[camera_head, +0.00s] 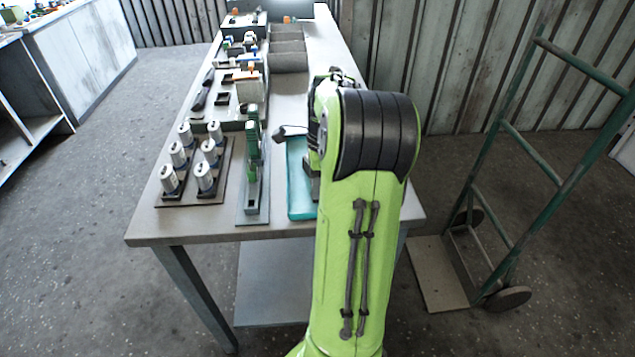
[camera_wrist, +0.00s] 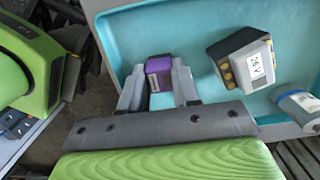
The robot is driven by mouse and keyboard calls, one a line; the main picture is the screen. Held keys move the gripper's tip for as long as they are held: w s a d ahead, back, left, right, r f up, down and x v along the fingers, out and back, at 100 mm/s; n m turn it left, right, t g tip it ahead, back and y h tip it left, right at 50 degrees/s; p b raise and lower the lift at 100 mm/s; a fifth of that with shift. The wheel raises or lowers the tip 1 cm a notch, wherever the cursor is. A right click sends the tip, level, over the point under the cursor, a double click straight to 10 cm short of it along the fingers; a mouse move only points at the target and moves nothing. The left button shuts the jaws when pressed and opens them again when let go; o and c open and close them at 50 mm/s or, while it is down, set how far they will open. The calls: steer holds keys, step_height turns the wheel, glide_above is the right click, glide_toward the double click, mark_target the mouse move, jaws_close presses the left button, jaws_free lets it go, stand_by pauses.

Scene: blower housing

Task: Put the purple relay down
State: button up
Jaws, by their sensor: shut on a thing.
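The purple relay (camera_wrist: 158,68) sits between the two grey fingers of my gripper (camera_wrist: 157,78) in the wrist view. My gripper is shut on it. The relay shows over the inside of a teal tray (camera_wrist: 126,33); I cannot tell whether it touches the tray floor. In the head view the tray (camera_head: 299,200) lies near the front of the table, partly covered by my green arm. The relay and fingers are hidden behind my arm there.
Left of the tray, a rack of green boards (camera_head: 252,165) and a holder of several silver cylinders (camera_head: 203,178) crowd the table. Grey bins (camera_head: 288,47) stand behind.

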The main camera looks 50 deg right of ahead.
steer(key=o, duration=1)
steer(key=shift+f, duration=0.1)
step_height(320, 180, up, 12)
steer(key=p, duration=0.5)
steer(key=w+a+r+n+h, duration=0.1)
steer(key=a+r+n, duration=0.1)
steer(key=a+n, duration=0.45)
steer(key=a+r+n+h, duration=0.15)
steer(key=a+n, duration=0.25)
steer(key=a, duration=0.5)
steer(key=s+a+f+n+t+y, duration=0.1)
steer(key=s+a+n+t, duration=0.1)
steer(key=s+a+n, duration=0.3)
steer(key=s+a+f+n+t, duration=0.1)
steer(key=s+a+n, duration=0.4)
steer(key=a+n, duration=0.5)
steer(key=shift+f+n+t+y, duration=0.4)
steer(key=shift+n+t, duration=0.5)
steer(key=shift+n, duration=0.25)
